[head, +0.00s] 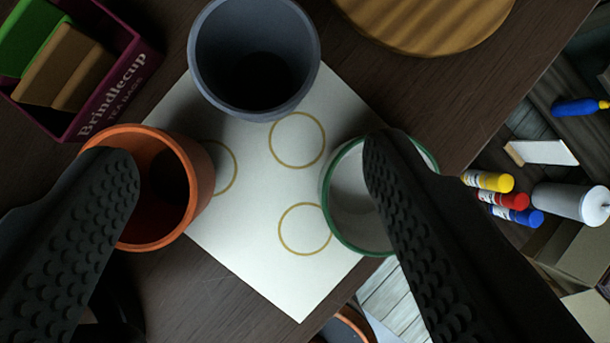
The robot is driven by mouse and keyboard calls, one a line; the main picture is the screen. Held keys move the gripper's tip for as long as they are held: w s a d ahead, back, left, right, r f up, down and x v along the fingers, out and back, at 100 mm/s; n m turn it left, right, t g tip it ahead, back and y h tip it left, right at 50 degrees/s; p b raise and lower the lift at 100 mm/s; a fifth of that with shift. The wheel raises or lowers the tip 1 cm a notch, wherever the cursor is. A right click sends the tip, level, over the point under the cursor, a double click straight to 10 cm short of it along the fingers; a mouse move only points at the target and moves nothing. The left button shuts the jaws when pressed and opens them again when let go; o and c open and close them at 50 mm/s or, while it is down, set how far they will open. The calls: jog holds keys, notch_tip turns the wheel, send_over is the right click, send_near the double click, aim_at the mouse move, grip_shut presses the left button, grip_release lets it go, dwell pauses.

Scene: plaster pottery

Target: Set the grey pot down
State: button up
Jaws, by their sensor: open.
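The grey pot (296,92) is at the top of the head view, seen from above with its mouth open and dark inside. It appears upright at the upper corner of a white sheet (262,262) marked with yellow rings. Whether a ring lies under it is hidden. My gripper (248,160) is open and empty. Its two fingers are wide apart, nearer the camera, and the grey pot lies beyond their tips, apart from both. The left finger overlaps the orange pot (200,170) in the view, and the right finger overlaps the green-rimmed white pot (345,195).
A purple tea-bag box (112,78) stands at upper left. A round wooden board (430,22) is at the top right on the dark table (470,100). Beyond the table edge, several coloured tubes (490,181) and a white cylinder (570,200) lie lower. Two rings on the sheet are bare.

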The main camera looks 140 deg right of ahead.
jog(key=shift+s+r, duration=0.1)
jog(key=s+t, duration=1)
jog(key=s, duration=2.5)
jog(key=shift+d+f+t, duration=0.3)
jog(key=shift+f+t, duration=0.05)
jog(key=shift+t, duration=0.05)
